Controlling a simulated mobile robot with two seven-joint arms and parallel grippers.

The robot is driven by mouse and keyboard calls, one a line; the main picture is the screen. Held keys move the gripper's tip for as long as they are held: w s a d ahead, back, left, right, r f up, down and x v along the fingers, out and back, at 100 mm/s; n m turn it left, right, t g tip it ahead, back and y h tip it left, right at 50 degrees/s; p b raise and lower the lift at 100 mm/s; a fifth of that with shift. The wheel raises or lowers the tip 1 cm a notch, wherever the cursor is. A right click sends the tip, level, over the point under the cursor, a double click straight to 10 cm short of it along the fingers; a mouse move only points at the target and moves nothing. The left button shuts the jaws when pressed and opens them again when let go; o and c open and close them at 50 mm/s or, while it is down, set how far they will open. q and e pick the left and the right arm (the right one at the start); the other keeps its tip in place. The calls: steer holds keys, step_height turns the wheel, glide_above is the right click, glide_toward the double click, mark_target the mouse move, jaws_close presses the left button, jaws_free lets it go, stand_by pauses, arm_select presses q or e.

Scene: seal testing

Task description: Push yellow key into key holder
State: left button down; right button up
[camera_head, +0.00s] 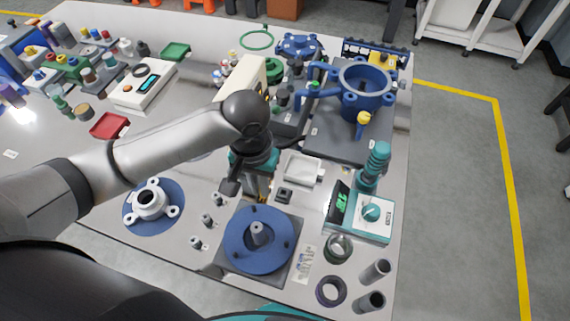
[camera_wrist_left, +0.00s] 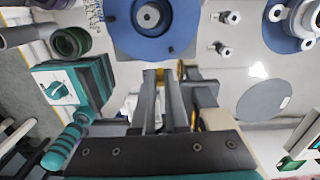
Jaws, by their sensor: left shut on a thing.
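My left gripper (camera_head: 247,188) comes in from the left and points down low over the table, behind the round blue disc. In the left wrist view the fingers (camera_wrist_left: 172,88) are close together, with a small yellow piece (camera_wrist_left: 181,70) at their tips. It looks like part of the yellow key, mostly hidden by the fingers. The key holder is not clearly identifiable. A small dark block (camera_head: 284,195) with a recess sits just right of the gripper, apart from the visible fingers. My right gripper is not in view.
The blue disc on a grey square plate (camera_head: 258,240) stands in front of the gripper. A teal device with a dial (camera_head: 371,213) is to the right, a white tray (camera_head: 303,168) behind. The blue vessel (camera_head: 366,85) has a yellow knob (camera_head: 363,118). Small metal fittings (camera_head: 207,219) stand left.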

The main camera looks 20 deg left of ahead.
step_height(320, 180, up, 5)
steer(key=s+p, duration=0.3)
steer(key=p, duration=0.2)
arm_select(q)
steer(key=w+d+f+b, duration=0.1)
steer(key=w+f+b, duration=0.1)
steer(key=w+d+f+b, duration=0.1)
steer(key=w+f, duration=0.1)
steer(key=f, duration=0.1)
steer(key=w+d+f+b, duration=0.1)
steer(key=w+f+b, duration=0.1)
steer(key=shift+w+f+b, duration=0.2)
steer(key=shift+f+b, duration=0.1)
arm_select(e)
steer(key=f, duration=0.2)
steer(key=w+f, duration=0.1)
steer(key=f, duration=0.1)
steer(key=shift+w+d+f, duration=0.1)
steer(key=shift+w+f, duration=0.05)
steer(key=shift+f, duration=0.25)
arm_select(q)
steer(key=shift+s+r+p, duration=0.1)
steer(key=shift+p, duration=0.55)
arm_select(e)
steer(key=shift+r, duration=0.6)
arm_select(q)
steer(key=shift+f, duration=1.05)
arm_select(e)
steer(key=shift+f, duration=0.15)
